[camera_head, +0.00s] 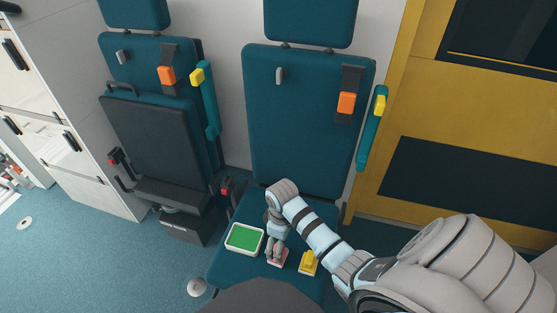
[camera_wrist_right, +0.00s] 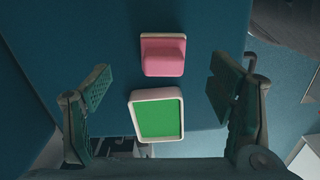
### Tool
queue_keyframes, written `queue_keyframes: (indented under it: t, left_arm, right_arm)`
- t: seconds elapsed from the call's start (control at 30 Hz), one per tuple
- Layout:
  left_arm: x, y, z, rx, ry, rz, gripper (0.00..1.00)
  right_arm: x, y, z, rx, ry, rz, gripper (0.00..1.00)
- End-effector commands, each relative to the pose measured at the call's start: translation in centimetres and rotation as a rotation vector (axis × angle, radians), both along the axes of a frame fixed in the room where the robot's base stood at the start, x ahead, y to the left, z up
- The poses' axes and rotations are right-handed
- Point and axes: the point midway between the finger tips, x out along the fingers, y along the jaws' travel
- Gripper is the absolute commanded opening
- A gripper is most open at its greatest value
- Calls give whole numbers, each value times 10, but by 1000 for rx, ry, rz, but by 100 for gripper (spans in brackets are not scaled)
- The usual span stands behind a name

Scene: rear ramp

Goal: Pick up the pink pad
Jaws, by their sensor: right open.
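The pink pad (camera_wrist_right: 163,55) is a pink block on a white base. It lies on the teal seat (camera_head: 232,270) and shows near the top middle of the right wrist view. In the head view the pink pad (camera_head: 278,258) is partly hidden by my right gripper (camera_head: 275,249). My right gripper (camera_wrist_right: 157,82) is open and empty, its two fingers spread left and right of the pad's line. The pad lies beyond the fingertips, slightly above the middle of the picture. No contact shows. My left gripper is not in view.
A green panel in a white frame (camera_head: 244,238) lies left of the pink pad; it also shows below the pad in the wrist view (camera_wrist_right: 157,118). A yellow block on a pale base (camera_head: 309,262) sits to the right. The seat backrest (camera_head: 310,130) rises behind.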

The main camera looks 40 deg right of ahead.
Motion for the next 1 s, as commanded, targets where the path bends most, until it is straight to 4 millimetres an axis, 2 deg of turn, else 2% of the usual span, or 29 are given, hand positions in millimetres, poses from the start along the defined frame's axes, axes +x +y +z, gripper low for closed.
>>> queue_keyframes:
  t: [0.03,0.23,0.4,0.47,0.67,0.9,0.97,1.0]
  left_arm:
    - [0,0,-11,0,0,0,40]
    - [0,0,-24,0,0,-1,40]
    - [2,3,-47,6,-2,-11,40]
    - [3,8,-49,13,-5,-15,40]
    - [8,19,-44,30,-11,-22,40]
    - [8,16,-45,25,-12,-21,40]
    - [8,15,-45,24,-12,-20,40]
    - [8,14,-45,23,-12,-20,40]
  right_arm:
    - [0,0,-15,0,1,-1,77]
    - [2,4,-37,2,0,-2,77]
    - [5,8,-72,0,0,-3,77]
    - [5,8,-77,0,0,-3,77]
    - [5,8,-74,0,-1,-2,75]
    - [5,8,-74,0,-1,-2,37]
    - [5,8,-74,0,-1,-2,27]
    - [5,8,-74,0,-1,-2,26]
